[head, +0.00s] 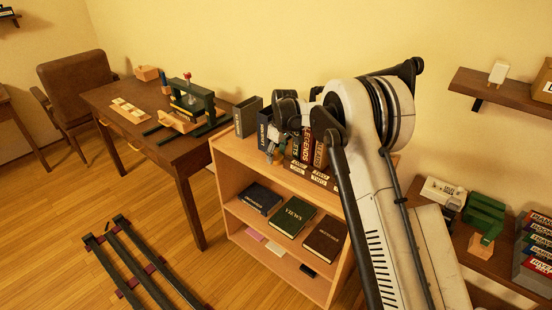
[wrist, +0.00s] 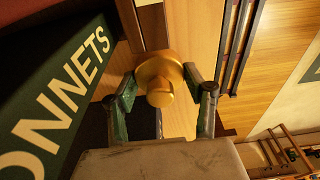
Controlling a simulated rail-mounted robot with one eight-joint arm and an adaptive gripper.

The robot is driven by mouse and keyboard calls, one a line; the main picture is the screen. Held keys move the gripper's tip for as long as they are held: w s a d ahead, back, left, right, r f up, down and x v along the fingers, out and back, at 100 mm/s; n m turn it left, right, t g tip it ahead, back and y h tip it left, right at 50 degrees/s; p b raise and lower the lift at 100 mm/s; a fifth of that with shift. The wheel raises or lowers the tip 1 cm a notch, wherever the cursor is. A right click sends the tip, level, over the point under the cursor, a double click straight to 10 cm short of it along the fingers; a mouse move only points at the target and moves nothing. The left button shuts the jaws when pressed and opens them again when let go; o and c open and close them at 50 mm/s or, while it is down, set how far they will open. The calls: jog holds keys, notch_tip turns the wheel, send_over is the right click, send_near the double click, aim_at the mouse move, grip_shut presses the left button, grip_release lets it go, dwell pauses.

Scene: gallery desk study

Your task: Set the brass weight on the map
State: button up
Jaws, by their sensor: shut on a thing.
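The brass weight (wrist: 158,80) is a rounded gold-coloured piece with a knob, seen in the wrist view between the two fingers of my gripper (wrist: 165,88). My gripper is shut on it. In the head view my gripper (head: 275,152) is over the top of the wooden bookcase, in front of the upright books. The weight cannot be made out there, as my arm and gripper crowd that spot. I cannot pick out the map for certain in either view.
Upright books, one lettered LEGENDS (head: 303,145), stand on the bookcase (head: 225,160). A green book lettered ONNETS (wrist: 65,85) is close left of my gripper in the wrist view. A desk (head: 105,97) with a green press (head: 195,100) stands left. A wall shelf (head: 480,85) is at right.

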grip_shut()
jog(key=shift+r, duration=0.1)
jog(key=shift+r, duration=0.2)
jog(key=r, duration=0.4)
jog(key=shift+s+a, duration=0.15)
jog(key=shift+a, duration=0.05)
jog(key=s+a+r, duration=0.6)
jog(key=s+a, duration=0.1)
jog(key=s, duration=0.1)
jog(key=s+d+m, duration=0.3)
jog(key=s+d, duration=0.3)
jog(key=d, duration=0.4)
jog(key=s+d+m+h, duration=0.1)
jog(key=s+d+m, duration=0.3)
jog(key=d, duration=0.7)
jog(key=s+d+m, duration=0.3)
jog(key=s+d, duration=0.4)
jog(key=d, duration=0.4)
jog(key=shift+s+d+f+m+t, duration=0.2)
jog(key=shift+s+m+t, duration=0.2)
